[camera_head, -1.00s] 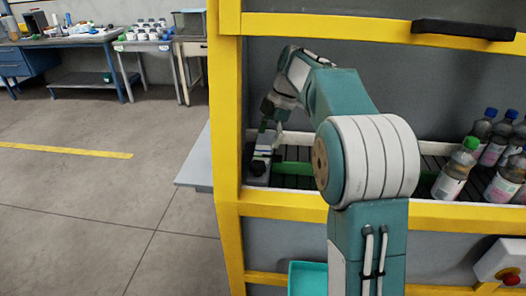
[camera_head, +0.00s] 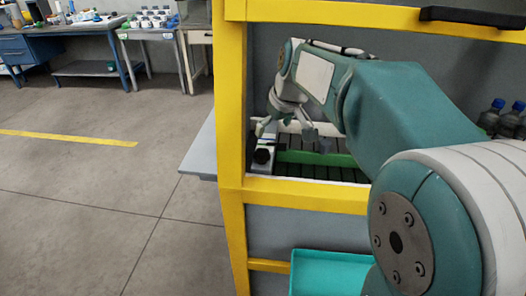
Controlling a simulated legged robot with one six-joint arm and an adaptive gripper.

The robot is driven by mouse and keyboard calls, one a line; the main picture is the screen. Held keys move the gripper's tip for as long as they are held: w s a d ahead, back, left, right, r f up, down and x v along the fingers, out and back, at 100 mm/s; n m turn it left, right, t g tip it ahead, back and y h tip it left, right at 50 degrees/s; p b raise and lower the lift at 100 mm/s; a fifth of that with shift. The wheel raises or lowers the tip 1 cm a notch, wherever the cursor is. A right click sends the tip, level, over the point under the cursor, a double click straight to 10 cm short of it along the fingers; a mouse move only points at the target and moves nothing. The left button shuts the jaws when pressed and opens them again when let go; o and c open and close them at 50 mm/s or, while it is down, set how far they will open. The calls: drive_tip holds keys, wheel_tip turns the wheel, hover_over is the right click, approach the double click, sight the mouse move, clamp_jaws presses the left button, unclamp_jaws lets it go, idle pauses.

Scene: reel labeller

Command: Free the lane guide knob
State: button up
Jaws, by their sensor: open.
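A black knob (camera_head: 262,156) sits on the front of a small light-grey block at the left end of the lane, inside the yellow-framed machine. A green guide bar (camera_head: 318,158) runs to the right from beside that block, above the dark slatted conveyor. My gripper (camera_head: 285,133) reaches in above the block and the bar, behind and to the right of the knob, with its fingers spread and pointing down. I see nothing between the fingers. I cannot tell whether a finger touches the block. My arm hides the right part of the lane.
The yellow frame (camera_head: 232,110) has an upright close to the left of my gripper and a rail below the lane. Bottles (camera_head: 512,122) stand at the far right, partly hidden. A teal bin (camera_head: 325,272) is below. Open floor lies to the left.

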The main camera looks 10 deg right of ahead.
sight(263, 153)
drive_tip(key=x, duration=1)
drive_tip(key=shift+w+f, duration=0.15)
drive_tip(key=shift+f, duration=0.25)
drive_tip(key=shift+c, duration=0.3)
drive_tip(key=c, duration=1.1)
